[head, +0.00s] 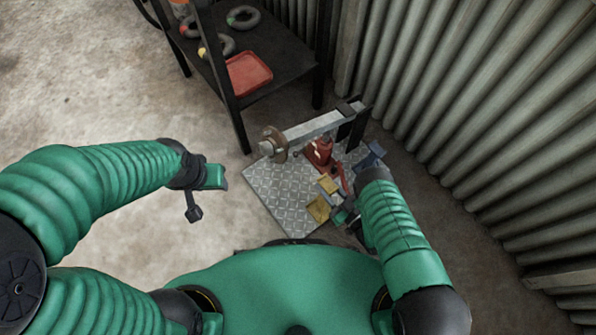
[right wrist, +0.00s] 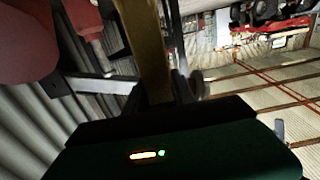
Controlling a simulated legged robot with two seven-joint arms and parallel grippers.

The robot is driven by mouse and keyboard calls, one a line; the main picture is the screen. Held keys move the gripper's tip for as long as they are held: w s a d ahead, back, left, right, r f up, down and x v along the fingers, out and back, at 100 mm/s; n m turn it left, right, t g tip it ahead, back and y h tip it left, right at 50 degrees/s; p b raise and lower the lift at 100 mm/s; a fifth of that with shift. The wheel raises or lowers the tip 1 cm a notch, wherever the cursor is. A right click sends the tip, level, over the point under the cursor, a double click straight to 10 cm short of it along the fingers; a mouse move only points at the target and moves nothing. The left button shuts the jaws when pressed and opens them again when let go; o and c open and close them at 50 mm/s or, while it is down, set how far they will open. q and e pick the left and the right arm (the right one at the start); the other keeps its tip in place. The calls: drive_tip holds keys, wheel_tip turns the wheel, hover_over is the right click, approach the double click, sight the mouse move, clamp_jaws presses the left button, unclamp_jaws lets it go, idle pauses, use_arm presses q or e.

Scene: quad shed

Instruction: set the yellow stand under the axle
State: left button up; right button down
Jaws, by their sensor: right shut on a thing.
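The axle (head: 316,127) is a grey bar above a metal tread plate (head: 272,187), with a rusty hub (head: 273,145) at its left end. A red jack (head: 320,153) stands by the bar. The yellow stand (head: 318,209) is low over the front of the plate, nearer to me than the axle; part of it is hidden. My right gripper (head: 343,215) is shut on it. In the right wrist view the yellow stand (right wrist: 148,45) shows as an upright strip between dark fingers. My left gripper (head: 205,192) is apart from the plate, to its left; its opening is unclear.
A black shelf (head: 285,60) with a red tray (head: 248,74) and dark rings stands behind. A corrugated wall (head: 460,90) closes the right side. A blue object (head: 370,156) is at the plate's right edge. The floor at left is clear.

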drive_tip(key=f+b+x, duration=0.2)
drive_tip(key=b+x, duration=1.1)
drive_tip(key=x, duration=0.5)
drive_tip(key=shift+f, duration=0.4)
drive_tip(key=c, duration=1)
unclamp_jaws()
drive_tip(key=shift+f, duration=0.15)
drive_tip(key=shift+c, duration=0.2)
